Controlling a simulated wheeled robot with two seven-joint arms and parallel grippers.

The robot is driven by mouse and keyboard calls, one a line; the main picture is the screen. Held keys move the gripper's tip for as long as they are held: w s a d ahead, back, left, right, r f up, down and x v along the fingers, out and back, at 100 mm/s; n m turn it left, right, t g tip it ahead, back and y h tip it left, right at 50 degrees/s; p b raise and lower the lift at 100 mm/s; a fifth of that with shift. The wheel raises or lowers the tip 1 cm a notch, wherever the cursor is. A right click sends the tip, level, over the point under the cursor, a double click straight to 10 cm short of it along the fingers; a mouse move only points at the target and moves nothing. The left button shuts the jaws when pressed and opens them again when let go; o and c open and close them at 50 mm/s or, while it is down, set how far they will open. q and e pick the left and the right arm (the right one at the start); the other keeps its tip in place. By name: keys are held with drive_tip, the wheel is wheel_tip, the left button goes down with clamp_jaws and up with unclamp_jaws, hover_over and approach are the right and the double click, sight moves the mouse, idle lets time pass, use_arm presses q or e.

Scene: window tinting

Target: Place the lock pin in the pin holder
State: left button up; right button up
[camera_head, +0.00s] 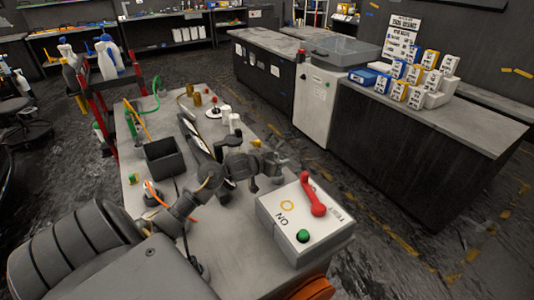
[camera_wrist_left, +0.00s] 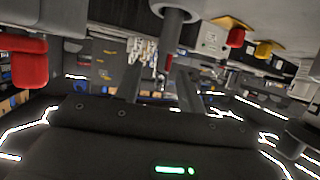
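My left gripper (camera_head: 283,163) is over the workbench (camera_head: 225,262), behind the white box in the head view. In the left wrist view its two fingers (camera_wrist_left: 158,88) are apart, with a visible gap and nothing clearly held. A grey cylindrical post (camera_wrist_left: 176,28) on a round base shows near the fingers in that view; I cannot tell whether it is the lock pin or the pin holder. A small yellow part (camera_head: 256,143) is beside the gripper in the head view. I cannot identify the lock pin or holder with certainty. My right gripper is not in view.
The white box (camera_head: 277,226) with a red lever (camera_head: 313,195) and green button (camera_head: 303,236) stands at the bench's near right. A black open bin (camera_head: 166,157) is left of my arm. Spray bottles (camera_head: 107,55) stand at the back left. The front middle of the bench is bare.

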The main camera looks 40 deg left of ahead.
use_arm(q)
drive_tip(key=v, duration=1)
drive_tip(key=shift+r, duration=0.1)
